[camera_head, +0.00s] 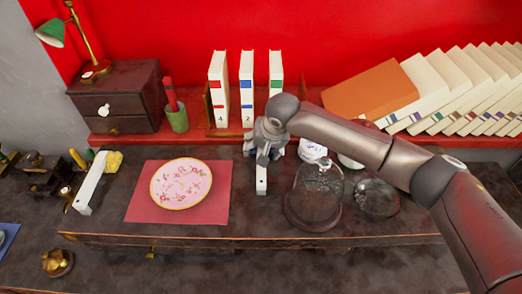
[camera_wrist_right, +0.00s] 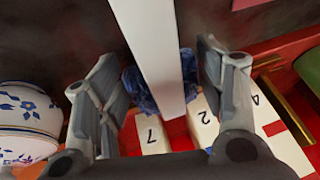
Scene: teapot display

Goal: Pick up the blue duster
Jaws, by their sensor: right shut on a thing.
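The blue duster has a white handle (camera_head: 262,182) and a fluffy blue head. In the right wrist view its long white handle (camera_wrist_right: 152,50) passes between my fingers, with the crumpled blue head (camera_wrist_right: 137,92) behind. My right gripper (camera_head: 264,153) is shut on the duster, with the handle's end showing below it in the head view. The gripper hides the blue head there. In the wrist view the right gripper's fingers (camera_wrist_right: 160,68) stand on either side of the handle. My left gripper is not in view.
A glass dome (camera_head: 314,196) and a glass dish (camera_head: 377,198) stand to the right. A floral plate (camera_head: 181,183) lies on a red mat (camera_head: 134,205) at left. A yellow duster (camera_head: 90,185) lies farther left. Numbered books (camera_head: 246,85) stand behind. A blue-and-white pot (camera_wrist_right: 28,112) is beside the gripper.

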